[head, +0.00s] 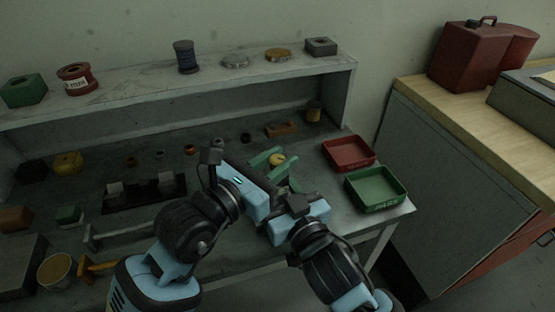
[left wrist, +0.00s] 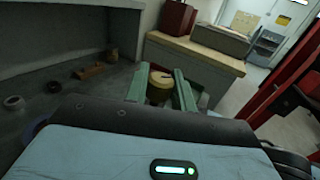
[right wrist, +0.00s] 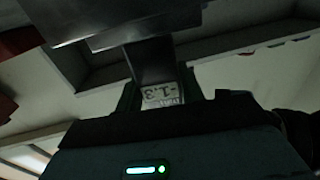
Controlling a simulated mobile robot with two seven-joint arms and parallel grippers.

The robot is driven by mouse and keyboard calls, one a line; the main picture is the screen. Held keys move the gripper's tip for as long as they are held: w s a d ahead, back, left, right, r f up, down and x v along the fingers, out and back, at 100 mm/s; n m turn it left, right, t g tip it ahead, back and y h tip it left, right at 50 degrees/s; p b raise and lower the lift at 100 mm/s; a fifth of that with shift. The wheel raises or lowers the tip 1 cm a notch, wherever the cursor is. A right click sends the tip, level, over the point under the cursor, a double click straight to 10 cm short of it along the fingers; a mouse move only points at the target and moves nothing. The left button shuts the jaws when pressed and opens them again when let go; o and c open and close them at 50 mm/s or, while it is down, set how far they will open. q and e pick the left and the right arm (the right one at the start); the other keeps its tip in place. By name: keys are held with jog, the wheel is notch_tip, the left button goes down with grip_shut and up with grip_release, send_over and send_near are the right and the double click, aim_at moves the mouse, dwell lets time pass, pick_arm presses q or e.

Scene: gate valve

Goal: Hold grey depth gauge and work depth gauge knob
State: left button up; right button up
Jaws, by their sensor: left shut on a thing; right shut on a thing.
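The grey depth gauge (right wrist: 150,62) shows in the right wrist view between the fingers of my right gripper (right wrist: 162,92). Its small display reads about -1.3. In the head view the gauge is mostly hidden by my grippers. The knob also shows in the head view (head: 277,160). My two grippers are close together above the right part of the bench.
A red tray (head: 366,167) and a green tray (head: 404,193) sit close to the right of my grippers. A raised shelf (head: 120,97) carries a spool and small parts behind. Several small items lie on the bench at left. A wooden-topped cabinet (head: 430,100) stands right.

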pick_arm(q)
jog(key=shift+n+t+y, duration=0.4)
jog(key=shift+n, duration=0.1)
jog(key=o, duration=1)
jog(key=shift+c, duration=0.2)
jog(key=shift+s+a, duration=0.1)
jog(key=shift+a, duration=0.05)
jog(key=v, duration=1.1)
jog(key=shift+s+a, duration=0.2)
jog(key=shift+s, duration=0.2)
jog(key=shift+o, duration=0.2)
